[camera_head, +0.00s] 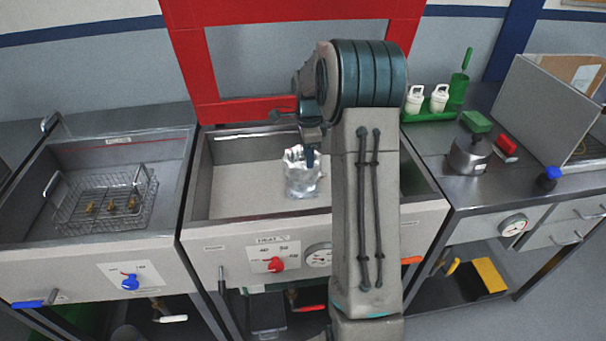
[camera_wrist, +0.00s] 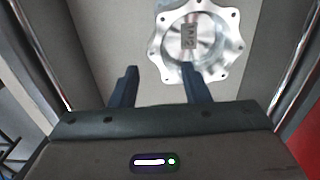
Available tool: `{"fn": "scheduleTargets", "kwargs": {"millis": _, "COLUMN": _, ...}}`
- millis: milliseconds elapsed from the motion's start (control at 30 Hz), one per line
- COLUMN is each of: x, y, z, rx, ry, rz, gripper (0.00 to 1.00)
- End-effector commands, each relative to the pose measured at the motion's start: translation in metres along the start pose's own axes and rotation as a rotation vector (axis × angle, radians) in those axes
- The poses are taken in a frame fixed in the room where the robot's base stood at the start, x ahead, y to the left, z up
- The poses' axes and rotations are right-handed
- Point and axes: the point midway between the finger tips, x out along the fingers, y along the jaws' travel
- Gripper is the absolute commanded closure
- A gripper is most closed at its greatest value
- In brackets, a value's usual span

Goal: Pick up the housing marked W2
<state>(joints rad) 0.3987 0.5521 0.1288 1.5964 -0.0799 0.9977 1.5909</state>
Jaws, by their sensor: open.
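The housing marked W2 (camera_wrist: 206,68) is a shiny silver flanged part with bolt holes around its rim. In the wrist view it lies on the light floor of the middle basin, beyond my fingertips and to the right, with its marked plate appearing upside down. In the head view the housing (camera_head: 302,180) sits in the middle basin, partly hidden by my gripper. My gripper (camera_wrist: 159,72) is open and empty, its two dark fingers apart. The right finger overlaps the housing's near edge in the wrist view; contact cannot be told. In the head view my gripper (camera_head: 311,158) is over the housing.
The middle basin (camera_head: 245,208) has raised walls around the housing. The left basin holds a wire basket (camera_head: 108,198) with small brass-coloured parts.

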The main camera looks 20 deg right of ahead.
Motion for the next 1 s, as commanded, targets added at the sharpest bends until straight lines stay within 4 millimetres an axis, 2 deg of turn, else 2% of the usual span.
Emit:
{"fn": "scheduleTargets", "kwargs": {"millis": 400, "x": 0.049, "y": 0.003, "z": 0.006, "rx": 0.003, "ry": 0.0, "rz": 0.002, "gripper": 0.58}}
{"fn": "scheduleTargets", "kwargs": {"millis": 667, "x": 0.053, "y": 0.003, "z": 0.006, "rx": 0.003, "ry": 0.001, "rz": -0.001, "gripper": 0.58}}
{"fn": "scheduleTargets", "kwargs": {"millis": 700, "x": 0.053, "y": 0.003, "z": 0.006, "rx": 0.003, "ry": 0.001, "rz": -0.001, "gripper": 0.63}}
{"fn": "scheduleTargets", "kwargs": {"millis": 833, "x": 0.052, "y": 0.003, "z": 0.006, "rx": 0.003, "ry": 0.0, "rz": -0.001, "gripper": 0.99}}
{"fn": "scheduleTargets", "kwargs": {"millis": 1000, "x": 0.052, "y": 0.003, "z": 0.006, "rx": 0.003, "ry": 0.0, "rz": -0.001, "gripper": 1.0}}
